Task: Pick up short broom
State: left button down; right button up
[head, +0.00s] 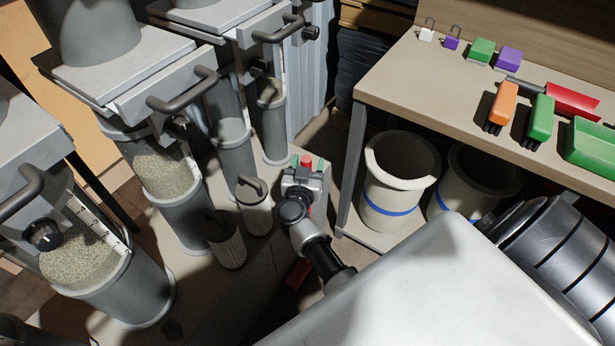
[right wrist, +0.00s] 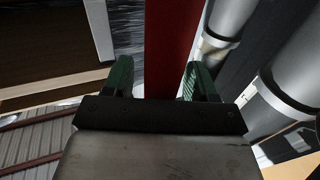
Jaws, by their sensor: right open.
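Two short hand brooms with dark bristles lie on the bench at the upper right of the head view: an orange one (head: 507,103) and a green one (head: 541,118). I cannot tell which one the task names. My right gripper (head: 307,164) is low in the middle of the head view, left of the bench and well apart from both brooms. Its green fingers stand apart in the right wrist view (right wrist: 158,75). A red strip (right wrist: 172,50) shows between them; I cannot tell its distance. No broom shows in the wrist view. My left gripper is out of view.
The wooden bench (head: 410,75) also holds a red dustpan (head: 572,98), a green dustpan (head: 590,148) and small green and purple blocks. Pale bins (head: 395,180) stand beneath it. Grey hopper machines with grain-filled cylinders (head: 165,172) fill the left side.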

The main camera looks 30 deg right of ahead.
jog(key=shift+w+d, duration=0.1)
jog(key=shift+c, duration=0.6)
grip_shut()
jog(key=shift+r, duration=0.1)
